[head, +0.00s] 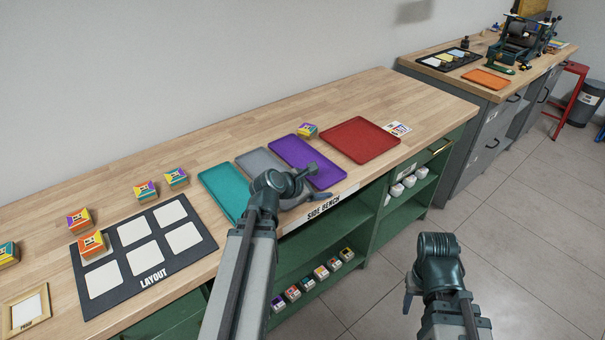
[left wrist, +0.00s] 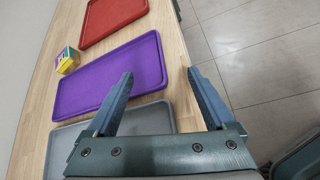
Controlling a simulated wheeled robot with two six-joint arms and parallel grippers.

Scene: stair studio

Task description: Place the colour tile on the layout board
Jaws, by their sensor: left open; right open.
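The black layout board (head: 208,247) lies on the bench at the left with several white squares. One colour tile (head: 92,243) sits on its upper left square; the other squares look bare. More colour tiles stand on the wood behind the board, such as an orange-purple one (head: 79,220) and two at the back (head: 146,189). Another colour tile (head: 307,130) is by the purple tray's far edge, also in the left wrist view (left wrist: 67,61). My left gripper (head: 318,196) is open and empty above the trays' front edge; its fingers (left wrist: 160,76) show apart. My right gripper (head: 408,298) hangs over the floor, its fingers mostly hidden.
Teal (head: 222,190), grey (head: 248,161), purple (head: 325,178) and red (head: 360,141) trays lie in a row on the bench. A small wooden frame (head: 29,311) is at front left. Small tiles or boxes (head: 307,281) stand on the lower shelf. Bare wood lies between board and trays.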

